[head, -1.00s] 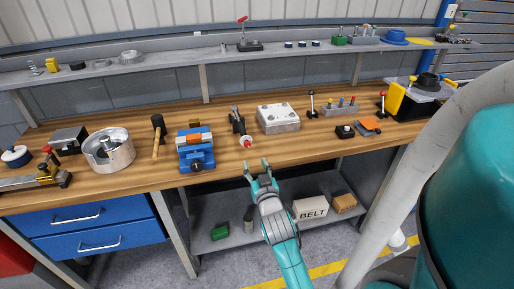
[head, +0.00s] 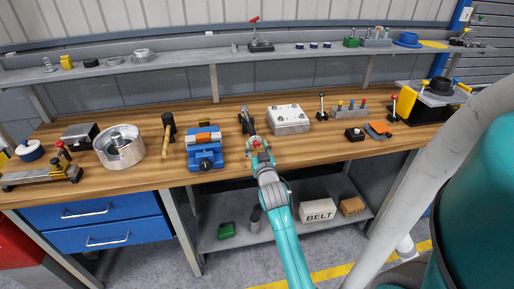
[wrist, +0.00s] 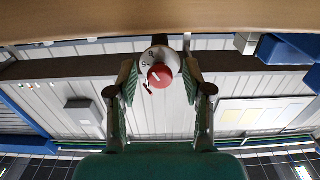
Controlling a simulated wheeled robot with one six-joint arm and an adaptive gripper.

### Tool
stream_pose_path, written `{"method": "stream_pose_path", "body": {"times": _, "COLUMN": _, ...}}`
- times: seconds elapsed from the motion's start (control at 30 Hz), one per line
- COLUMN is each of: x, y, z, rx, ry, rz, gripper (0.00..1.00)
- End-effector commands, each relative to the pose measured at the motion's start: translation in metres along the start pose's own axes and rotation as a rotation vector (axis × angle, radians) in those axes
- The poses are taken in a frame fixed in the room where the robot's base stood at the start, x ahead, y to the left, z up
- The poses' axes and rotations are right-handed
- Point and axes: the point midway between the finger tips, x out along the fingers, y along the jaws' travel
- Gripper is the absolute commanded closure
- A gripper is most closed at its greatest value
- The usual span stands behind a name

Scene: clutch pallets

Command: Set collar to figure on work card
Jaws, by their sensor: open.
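The spindle tool's round red knob (wrist: 160,76) carries a white line and faces me in the wrist view. Behind it is a pale collar (wrist: 148,63) with dark figures, partly hidden and too small to read surely. In the head view the tool's dark body (head: 246,121) lies on the bench and its red end (head: 256,143) shows at my fingers. My gripper (head: 258,149) is open, and in the wrist view its fingers (wrist: 163,88) stand on either side of the knob with gaps. I cannot make out a readable work card.
A blue vise (head: 205,150) stands left of my gripper and a grey block (head: 289,119) to the right, behind. A hammer (head: 168,135) and a round metal chuck (head: 121,148) are farther left. The bench front between the vise and the black button box (head: 354,135) is mostly clear.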

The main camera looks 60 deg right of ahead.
Motion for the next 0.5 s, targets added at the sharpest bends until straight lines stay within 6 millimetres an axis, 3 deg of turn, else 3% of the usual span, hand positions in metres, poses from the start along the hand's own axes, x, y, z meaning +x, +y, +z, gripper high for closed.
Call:
{"method": "stream_pose_path", "body": {"times": 0.17, "x": -0.0001, "y": 0.0001, "z": 0.0, "rx": 0.0, "ry": 0.0, "rz": 0.0, "gripper": 0.52}}
{"method": "stream_pose_path", "body": {"times": 0.3, "x": -0.0002, "y": 0.0001, "z": 0.0, "rx": 0.0, "ry": 0.0, "rz": 0.0, "gripper": 0.87}}
{"method": "stream_pose_path", "body": {"times": 0.37, "x": -0.0002, "y": 0.0001, "z": 0.0, "rx": 0.0, "ry": 0.0, "rz": 0.0, "gripper": 1.0}}
{"method": "stream_pose_path", "body": {"times": 0.5, "x": -0.0002, "y": 0.0, "z": 0.0, "rx": 0.0, "ry": 0.0, "rz": 0.0, "gripper": 1.0}}
